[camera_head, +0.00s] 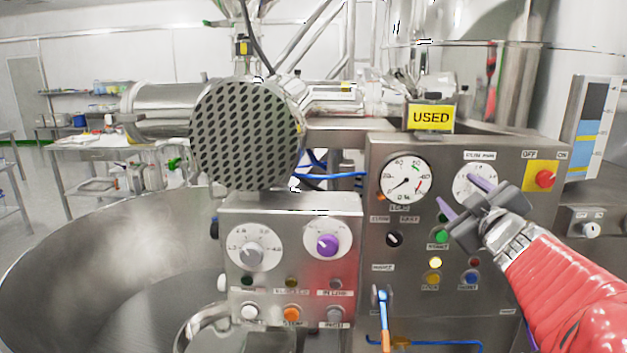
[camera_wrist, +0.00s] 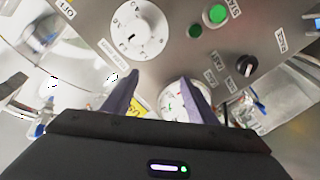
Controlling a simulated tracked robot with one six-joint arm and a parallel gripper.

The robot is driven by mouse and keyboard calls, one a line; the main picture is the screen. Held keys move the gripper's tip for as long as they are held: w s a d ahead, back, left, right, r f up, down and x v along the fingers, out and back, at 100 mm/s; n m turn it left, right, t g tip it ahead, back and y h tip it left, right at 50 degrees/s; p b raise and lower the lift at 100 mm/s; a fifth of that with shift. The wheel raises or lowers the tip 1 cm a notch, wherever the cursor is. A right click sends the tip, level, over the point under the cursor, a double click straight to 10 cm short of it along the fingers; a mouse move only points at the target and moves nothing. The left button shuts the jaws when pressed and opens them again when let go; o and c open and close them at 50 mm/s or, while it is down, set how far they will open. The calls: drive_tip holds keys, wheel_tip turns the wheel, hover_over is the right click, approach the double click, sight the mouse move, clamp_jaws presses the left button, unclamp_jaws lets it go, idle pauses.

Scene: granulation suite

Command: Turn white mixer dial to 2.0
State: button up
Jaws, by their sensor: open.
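A white dial (camera_head: 468,187) with a printed scale is on the right-hand steel panel, partly hidden by my gripper. What appears to be this dial (camera_wrist: 141,30) shows more fully in the wrist view, with a white round knob and a short dark mark; its setting is too small to read. My gripper (camera_head: 461,193) is open and empty in front of the panel, its purple fingers apart. In the wrist view, the fingertips (camera_wrist: 158,76) are below the dial and not around the knob. Which dial carries the mixer label is unreadable.
A round gauge (camera_head: 405,178) is left of the dial. A lower box has a grey-knob dial (camera_head: 252,246) and a purple-knob dial (camera_head: 328,240). A green button (camera_head: 441,236) and a red switch (camera_head: 544,179) are nearby. A yellow USED sign (camera_head: 431,118) stands above.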

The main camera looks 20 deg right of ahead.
drive_tip(key=s+a+f+m+g+y, duration=0.1)
drive_tip(key=s+a+f+g, duration=0.2)
drive_tip(key=s+a+f, duration=0.3)
drive_tip(key=s+a+f+m+g+y, duration=0.2)
drive_tip(key=s+a+f+g, duration=0.2)
drive_tip(key=a, duration=0.9)
drive_tip(key=s+a+f+m+g+y, duration=0.2)
drive_tip(key=s+a+f+g, duration=0.2)
drive_tip(key=s+a+f, duration=0.6)
wheel_tip(320, 180, down, 2)
drive_tip(key=shift+a+f, duration=0.2)
drive_tip(key=shift+c, duration=0.5)
